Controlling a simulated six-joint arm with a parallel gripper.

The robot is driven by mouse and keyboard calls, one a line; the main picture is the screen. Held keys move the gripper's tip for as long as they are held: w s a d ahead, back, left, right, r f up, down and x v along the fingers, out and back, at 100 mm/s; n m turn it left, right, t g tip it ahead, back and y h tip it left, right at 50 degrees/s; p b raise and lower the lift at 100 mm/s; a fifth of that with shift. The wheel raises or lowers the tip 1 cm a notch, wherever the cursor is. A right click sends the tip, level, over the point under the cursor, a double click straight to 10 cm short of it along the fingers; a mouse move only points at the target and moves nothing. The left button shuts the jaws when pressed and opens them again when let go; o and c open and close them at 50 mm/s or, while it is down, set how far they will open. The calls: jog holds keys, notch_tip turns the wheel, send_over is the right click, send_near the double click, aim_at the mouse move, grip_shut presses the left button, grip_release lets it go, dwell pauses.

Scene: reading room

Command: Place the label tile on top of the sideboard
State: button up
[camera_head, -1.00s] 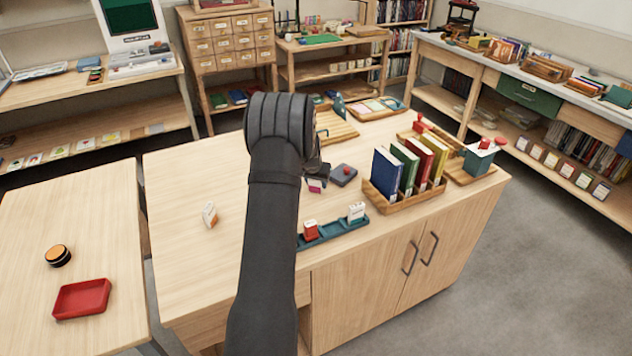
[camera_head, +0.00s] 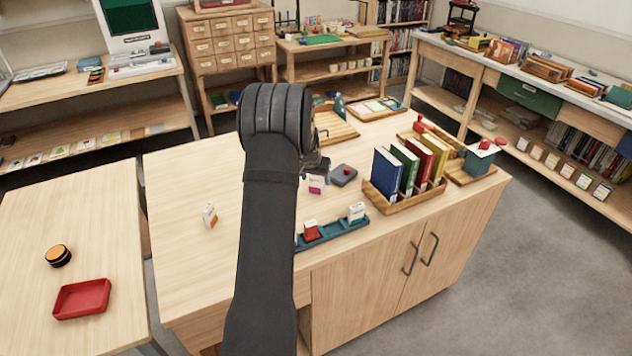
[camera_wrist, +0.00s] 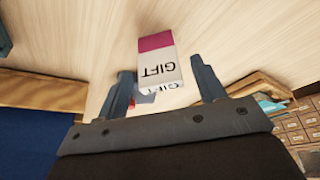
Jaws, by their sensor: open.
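A white label tile with a magenta band and the word GIFT (camera_wrist: 159,62) shows in the wrist view between the two fingers of my gripper (camera_wrist: 162,70). In the head view this tile (camera_head: 316,185) stands on the wooden top of the sideboard (camera_head: 185,265), just below my gripper (camera_head: 321,166). My gripper is open, with a finger on either side of the tile and gaps visible. The arm hides part of the sideboard top. Another white tile with an orange mark (camera_head: 210,215) stands alone on the left of the top.
A teal rack (camera_head: 338,234) holds a red tile and a white tile at the front. A dark block with a red knob (camera_head: 343,176) sits right of the GIFT tile. A wooden book holder (camera_head: 405,205) stands further right. A lower table (camera_head: 100,230) is at left.

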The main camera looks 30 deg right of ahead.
aim_at(316, 181)
jog(key=v, duration=0.8)
jog(key=shift+a+r, duration=0.15)
jog(key=shift+r, duration=0.2)
jog(key=shift+f, duration=0.1)
jog(key=x, duration=1.2)
jog(key=shift+s+r, duration=0.1)
jog(key=shift+r, duration=1.55)
